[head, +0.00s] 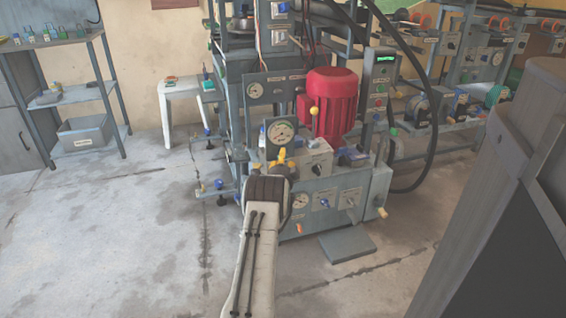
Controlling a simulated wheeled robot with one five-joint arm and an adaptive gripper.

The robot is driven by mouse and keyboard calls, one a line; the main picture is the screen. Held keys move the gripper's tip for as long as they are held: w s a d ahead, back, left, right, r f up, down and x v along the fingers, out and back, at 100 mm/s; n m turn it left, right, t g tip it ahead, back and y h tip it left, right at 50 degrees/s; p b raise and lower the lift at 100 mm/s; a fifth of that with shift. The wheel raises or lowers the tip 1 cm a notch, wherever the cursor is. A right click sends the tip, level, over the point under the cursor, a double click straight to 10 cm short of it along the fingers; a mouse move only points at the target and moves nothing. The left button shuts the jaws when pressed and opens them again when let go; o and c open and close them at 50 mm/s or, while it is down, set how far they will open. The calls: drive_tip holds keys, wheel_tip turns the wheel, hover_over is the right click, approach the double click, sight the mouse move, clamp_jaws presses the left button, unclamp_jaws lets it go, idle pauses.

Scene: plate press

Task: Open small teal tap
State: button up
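The grey press machine (325,195) stands in the middle, with a red motor (332,100), gauges and several small knobs. I cannot pick out a small teal tap with certainty. A tiny teal-green spot (393,131) shows at the machine's right side, too small to identify. Small blue handles (219,185) sit on the pipework at its left. My arm reaches up from the bottom to the machine's front left, and its dark joint covers part of the front. My gripper cannot be made out beyond that joint. A yellow part (281,156) shows just above it.
A white stool (191,94) and a grey shelf (85,92) stand at the back left. A large dark grey body (510,210) blocks the right foreground. A flat grey pedal or plate (347,248) lies before the machine. The left floor is clear.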

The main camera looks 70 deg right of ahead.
drive_tip(key=shift+w+d, duration=0.15)
drive_tip(key=shift+d, duration=0.5)
drive_tip(key=shift+c, duration=0.3)
clamp_jaws()
